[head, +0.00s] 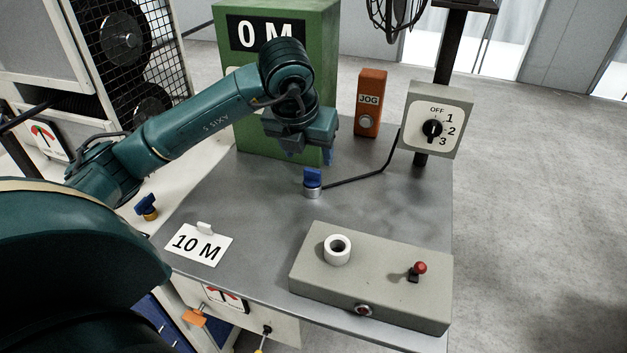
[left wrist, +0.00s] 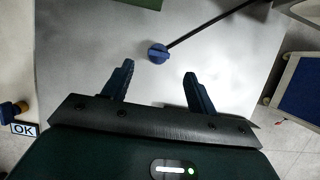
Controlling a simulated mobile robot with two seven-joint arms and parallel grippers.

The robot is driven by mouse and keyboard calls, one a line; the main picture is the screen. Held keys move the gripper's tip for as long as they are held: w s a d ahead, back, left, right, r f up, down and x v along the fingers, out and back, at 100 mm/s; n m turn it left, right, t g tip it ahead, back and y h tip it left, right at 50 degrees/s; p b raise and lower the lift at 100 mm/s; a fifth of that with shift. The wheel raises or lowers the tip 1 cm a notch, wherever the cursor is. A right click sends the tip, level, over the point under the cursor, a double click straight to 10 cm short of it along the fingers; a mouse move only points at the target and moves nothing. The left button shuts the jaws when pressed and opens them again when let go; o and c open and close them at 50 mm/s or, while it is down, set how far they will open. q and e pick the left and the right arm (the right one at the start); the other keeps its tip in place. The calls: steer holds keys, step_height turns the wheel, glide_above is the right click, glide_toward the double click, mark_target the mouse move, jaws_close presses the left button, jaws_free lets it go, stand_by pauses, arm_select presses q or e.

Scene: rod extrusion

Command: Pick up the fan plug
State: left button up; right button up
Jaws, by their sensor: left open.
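The fan plug (head: 312,182) has a blue top and a pale metal base. It stands upright on the grey table, with a dark cord running from it toward the switch box. My left gripper (head: 305,153) is above the table, just behind and above the plug, with its fingers apart and empty. In the left wrist view the plug (left wrist: 158,53) lies ahead of the two open fingertips (left wrist: 158,72), roughly centred between them and not touched. My right gripper is not in view.
A grey box with a white socket ring (head: 337,250) and a red-topped toggle (head: 420,268) sits at the front. A green cabinet (head: 235,90), an orange JOG box (head: 370,100) and a switch box (head: 436,120) stand behind. A 10 M card (head: 198,247) lies left.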

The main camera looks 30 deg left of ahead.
mark_target(312, 170)
arm_select(q)
steer(key=x, duration=0.6)
steer(key=shift+w+a+f, duration=0.1)
steer(key=shift+w+f, duration=0.05)
steer(key=shift+f, duration=0.2)
steer(key=c, duration=1.1)
